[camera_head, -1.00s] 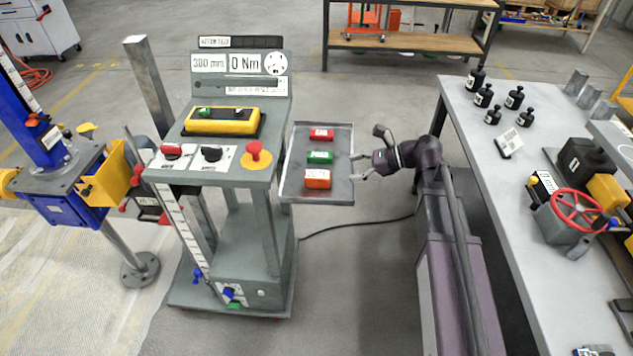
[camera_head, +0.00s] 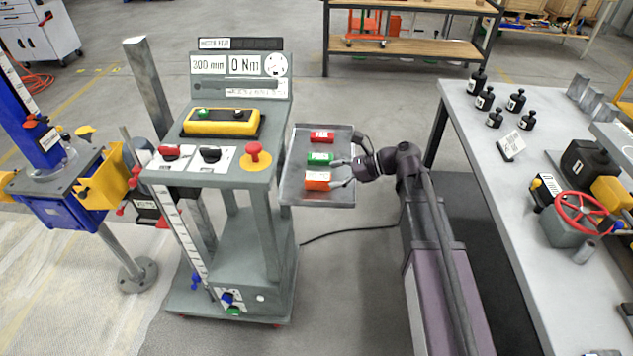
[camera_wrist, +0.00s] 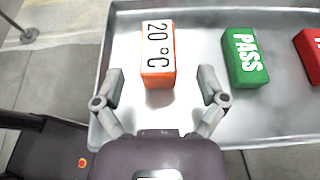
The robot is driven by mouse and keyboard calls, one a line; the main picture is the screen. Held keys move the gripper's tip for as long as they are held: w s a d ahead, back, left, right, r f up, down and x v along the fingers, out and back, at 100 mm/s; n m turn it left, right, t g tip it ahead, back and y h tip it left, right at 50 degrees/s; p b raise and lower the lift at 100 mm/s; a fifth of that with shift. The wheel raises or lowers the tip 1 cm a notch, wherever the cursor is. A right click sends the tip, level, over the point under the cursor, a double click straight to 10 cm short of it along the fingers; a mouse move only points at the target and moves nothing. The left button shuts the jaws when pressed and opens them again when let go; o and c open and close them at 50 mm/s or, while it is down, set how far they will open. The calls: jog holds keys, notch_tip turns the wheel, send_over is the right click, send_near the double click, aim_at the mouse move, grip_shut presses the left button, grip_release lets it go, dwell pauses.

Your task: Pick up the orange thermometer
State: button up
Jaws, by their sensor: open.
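The orange thermometer (camera_head: 317,181) is a small block with a white face; the wrist view shows it (camera_wrist: 158,55) reading "20 °C". It lies on the metal tray (camera_head: 339,139) at the end nearest the head camera. My gripper (camera_head: 339,172) is over the tray's right part, beside the thermometer. In the wrist view the open fingers (camera_wrist: 161,78) stand apart, one on each side of the thermometer's near end, with clear gaps. Nothing is held.
A green PASS block (camera_wrist: 246,58) lies beside the thermometer, and a red block (camera_head: 322,137) lies beyond it. The tray has a raised rim. A grey test stand (camera_head: 237,176) adjoins the tray's left. A workbench (camera_head: 485,160) stands to the right.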

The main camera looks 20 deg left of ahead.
aim_at(327, 177)
jog(key=shift+b+x, duration=0.7)
jog(key=shift+x, duration=1.6)
jog(key=shift+s+r, duration=0.1)
jog(key=shift+s, duration=0.05)
grip_shut()
